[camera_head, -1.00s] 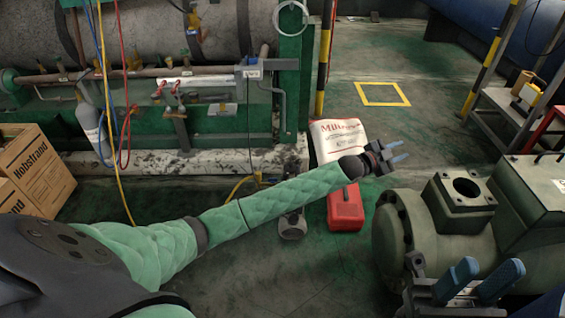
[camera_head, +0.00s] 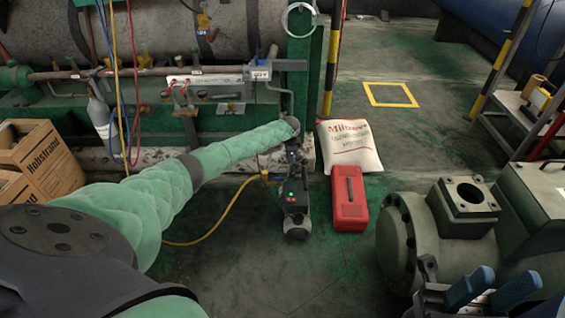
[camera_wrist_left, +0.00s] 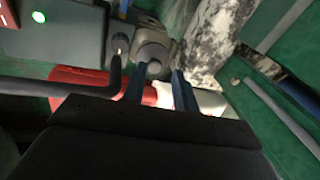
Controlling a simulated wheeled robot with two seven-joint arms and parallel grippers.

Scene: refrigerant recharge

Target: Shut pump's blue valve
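The pump (camera_head: 295,205), a dark and grey unit with a small green light, stands on the floor, partly hidden by my left forearm's end. In the left wrist view its dark housing (camera_wrist_left: 75,35) with the green light is at upper left. A grey rounded part (camera_wrist_left: 152,48) with a small knob is just ahead of my left gripper (camera_wrist_left: 158,78). The two blue fingers are apart, with nothing seen between them. I cannot make out a blue valve on the pump. My right gripper (camera_head: 497,284) is open and empty at the lower right, far from the pump.
A red case (camera_head: 349,203) lies right of the pump, also in the left wrist view (camera_wrist_left: 75,78). A white sack (camera_head: 349,146) lies behind it. A yellow hose (camera_head: 225,212) runs from the pump. The green machine (camera_head: 430,235) stands at right, boxes (camera_head: 50,160) at left.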

